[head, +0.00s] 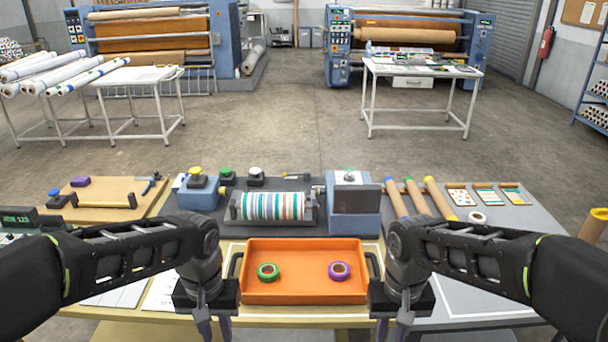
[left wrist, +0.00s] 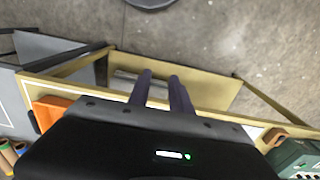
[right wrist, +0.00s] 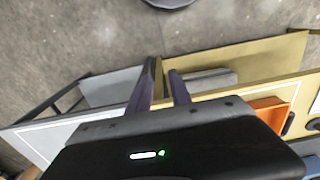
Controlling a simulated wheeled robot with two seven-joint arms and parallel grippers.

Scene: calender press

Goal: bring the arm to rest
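My left gripper (head: 214,330) hangs fingers down at the table's front edge, just left of the orange tray (head: 305,297). In the left wrist view its two dark fingers (left wrist: 162,92) stand apart with nothing between them. My right gripper (head: 393,332) hangs the same way just right of the tray, partly cut off by the picture's bottom. In the right wrist view its fingers (right wrist: 160,92) are also apart and empty. Both arms are bent, with forearms coming in from the sides above the table. Neither gripper is seen touching anything.
A green ring (head: 268,272) and a purple ring (head: 339,271) lie in the tray. Behind it stand a striped roller (head: 272,206) and a blue-grey machine block (head: 354,210). Coloured tubes (head: 415,197) lie right. Bare floor (left wrist: 220,40) shows beyond the table edge.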

